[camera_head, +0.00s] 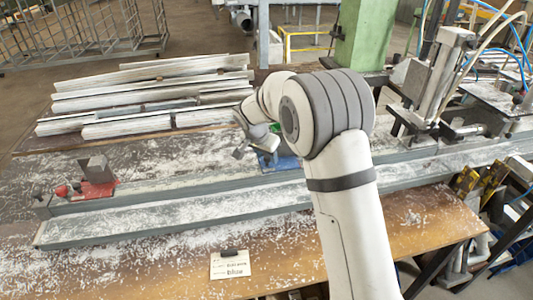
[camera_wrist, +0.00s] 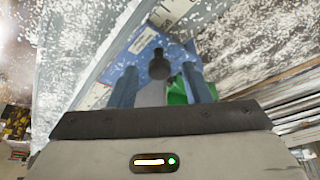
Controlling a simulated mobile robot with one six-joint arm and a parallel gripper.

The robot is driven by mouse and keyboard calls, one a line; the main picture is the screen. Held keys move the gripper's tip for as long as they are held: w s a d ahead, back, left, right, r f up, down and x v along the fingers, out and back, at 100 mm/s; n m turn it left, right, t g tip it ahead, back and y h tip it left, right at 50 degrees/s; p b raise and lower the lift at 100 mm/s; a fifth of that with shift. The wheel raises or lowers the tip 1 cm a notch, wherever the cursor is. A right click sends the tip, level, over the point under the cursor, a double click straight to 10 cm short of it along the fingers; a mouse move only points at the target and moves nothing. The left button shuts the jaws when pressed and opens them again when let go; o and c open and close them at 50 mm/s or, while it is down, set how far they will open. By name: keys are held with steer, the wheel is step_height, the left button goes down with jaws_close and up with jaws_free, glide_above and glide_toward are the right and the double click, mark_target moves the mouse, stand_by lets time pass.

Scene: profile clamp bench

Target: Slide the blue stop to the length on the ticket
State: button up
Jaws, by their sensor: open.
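The blue stop (camera_head: 285,162) sits on the rail at mid-bench, partly hidden behind my arm. In the wrist view its blue body (camera_wrist: 150,42) lies beyond my fingers, beside a white scale strip (camera_wrist: 97,96). A dark round knob (camera_wrist: 159,64) on a grey stem shows between the two fingers. My gripper (camera_wrist: 159,72) is open, with a finger on each side of the knob; I cannot tell whether either touches it. The ticket (camera_head: 231,267) lies at the bench front under a dark clip. Its last line seems to read "blue"; the rest is too small to read.
A red stop (camera_head: 97,188) with a grey block stands at the rail's left end. Several pale profiles (camera_head: 150,95) lie behind the rail. A green post (camera_head: 363,35) and a metal clamp unit (camera_head: 440,75) stand at the right. White chips cover the rail and bench.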

steer(key=shift+f, duration=0.15)
steer(key=shift+c, duration=0.4)
jaws_close()
